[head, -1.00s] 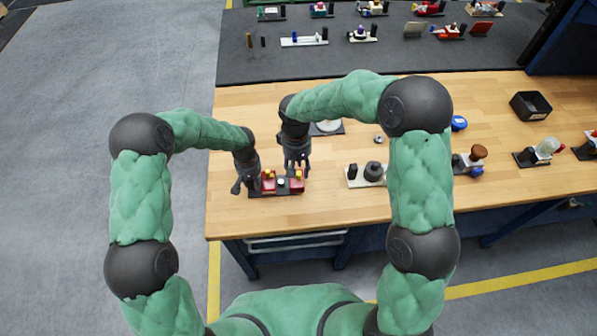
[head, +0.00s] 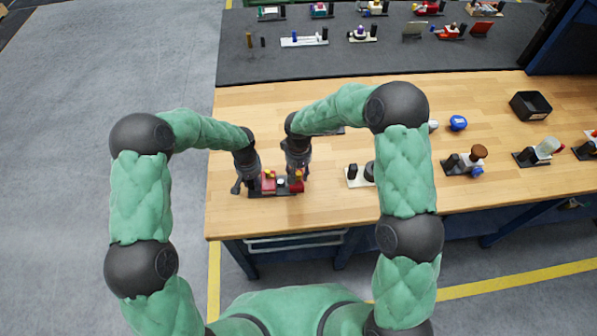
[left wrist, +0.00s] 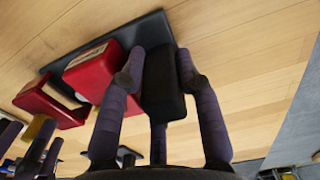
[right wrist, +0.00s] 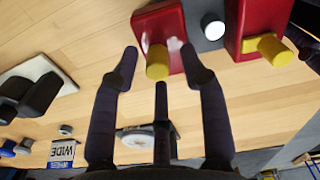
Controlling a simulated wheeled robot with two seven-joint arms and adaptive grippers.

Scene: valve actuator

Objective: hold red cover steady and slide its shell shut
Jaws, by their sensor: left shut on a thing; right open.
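The device has a dark base plate (left wrist: 147,32) with two red blocks on it and a white round knob (right wrist: 212,27) between them. The left red block (head: 268,182) and the right red block (right wrist: 157,22) each bear a yellow peg. I cannot tell which block is the shell. My left gripper (head: 248,187) is shut on a black upright block (left wrist: 163,85) at the plate's left end, beside the left red block. My right gripper (right wrist: 160,60) is open at the right red block, its fingertips either side of that block's yellow peg (right wrist: 157,63); contact is unclear.
A pale base with black parts (head: 356,178) stands to the right on the wooden table (head: 320,215). Other devices and a black tray (head: 530,104) stand further right. The table in front of the device is clear.

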